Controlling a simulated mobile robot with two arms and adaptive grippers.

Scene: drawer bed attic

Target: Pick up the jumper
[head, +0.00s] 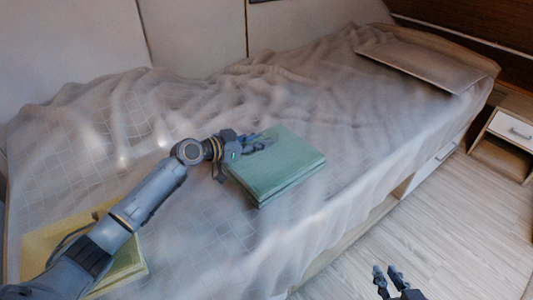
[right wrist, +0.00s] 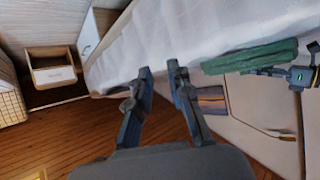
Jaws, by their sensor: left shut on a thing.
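A green folded garment, which looks like the jumper (head: 280,170), lies on the bed near its middle. My left gripper (head: 258,142) is at the garment's upper left edge and is shut on it. The fingertips are partly lost against the cloth. The garment also shows in the right wrist view (right wrist: 250,56), with my left gripper at its right end. My right gripper (head: 388,278) is empty and open above the floor beside the bed; its parted fingers show in the right wrist view (right wrist: 160,72).
A yellow folded item (head: 125,262) lies on the bed (head: 335,115) at lower left, partly behind my left arm. A flat pillow (head: 425,65) lies at the far end. A nightstand (head: 508,130) stands at right. The wooden floor (head: 450,225) in front is clear.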

